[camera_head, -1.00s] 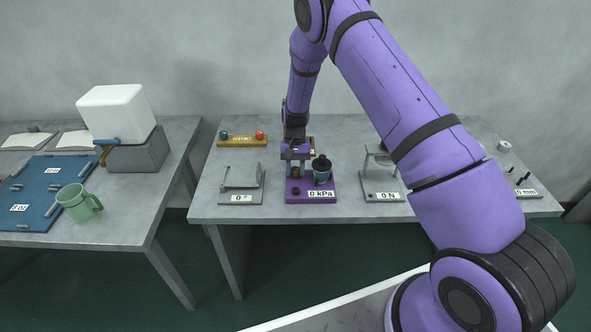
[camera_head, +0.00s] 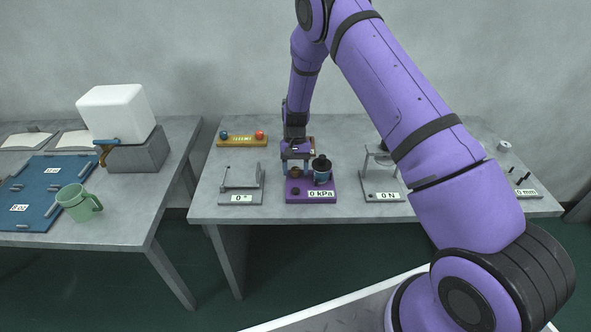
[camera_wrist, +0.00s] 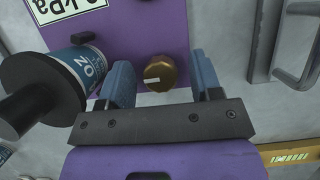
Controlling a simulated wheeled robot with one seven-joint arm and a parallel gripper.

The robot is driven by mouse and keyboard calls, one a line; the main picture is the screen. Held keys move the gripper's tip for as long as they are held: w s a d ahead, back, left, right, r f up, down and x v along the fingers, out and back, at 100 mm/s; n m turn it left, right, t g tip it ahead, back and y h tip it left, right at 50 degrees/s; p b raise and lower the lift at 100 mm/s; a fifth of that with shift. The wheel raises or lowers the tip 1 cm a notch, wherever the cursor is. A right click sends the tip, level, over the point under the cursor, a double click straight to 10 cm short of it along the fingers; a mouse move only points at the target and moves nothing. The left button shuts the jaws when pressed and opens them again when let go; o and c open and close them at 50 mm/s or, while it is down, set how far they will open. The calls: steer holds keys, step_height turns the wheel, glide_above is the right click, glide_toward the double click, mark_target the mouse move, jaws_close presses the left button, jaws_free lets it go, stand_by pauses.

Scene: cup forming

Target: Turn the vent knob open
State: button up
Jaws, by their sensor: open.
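The vent knob is a small brass knob (camera_wrist: 160,73) with a white mark, on the purple base plate (camera_head: 301,199). The plate carries a "0 kPa" display (camera_head: 321,193). In the wrist view my gripper (camera_wrist: 162,82) has its two blue fingers apart, one on each side of the knob, with a gap on both sides. Whether the fingertips are level with the knob I cannot tell. In the head view my gripper (camera_head: 295,167) points down over the plate. A blue cup with a black top (camera_head: 321,171) stands on the plate, right of the gripper.
A grey stand with a "0°" display (camera_head: 242,190) is left of the plate, and a "0 N" fixture (camera_head: 381,188) is to its right. A yellow bar (camera_head: 242,141) lies behind. A green mug (camera_head: 79,203) stands on the left table.

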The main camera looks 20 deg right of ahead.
steer(key=v, duration=1)
steer(key=shift+r, duration=0.25)
steer(key=shift+w+d, duration=0.1)
steer(key=s+d+r+n+t, duration=0.1)
steer(key=s+r, duration=0.4)
steer(key=r, duration=0.5)
steer(key=s+d+r+t, duration=0.15)
steer(key=s+r, duration=0.35)
steer(key=r, duration=0.5)
steer(key=s+d+r+n+t, duration=0.1)
steer(key=s+r+t, duration=0.1)
steer(key=s+r, duration=0.5)
steer(key=s+d+r+n+t, duration=0.1)
steer(key=s+r, duration=0.3)
steer(key=s, duration=0.8)
steer(key=s+d+r+t+h, duration=0.1)
steer(key=s+r+t, duration=0.3)
steer(key=s, duration=0.8)
steer(key=shift+s+r+n, duration=0.25)
steer(key=shift+r+n, duration=0.15)
steer(key=shift+r, duration=0.15)
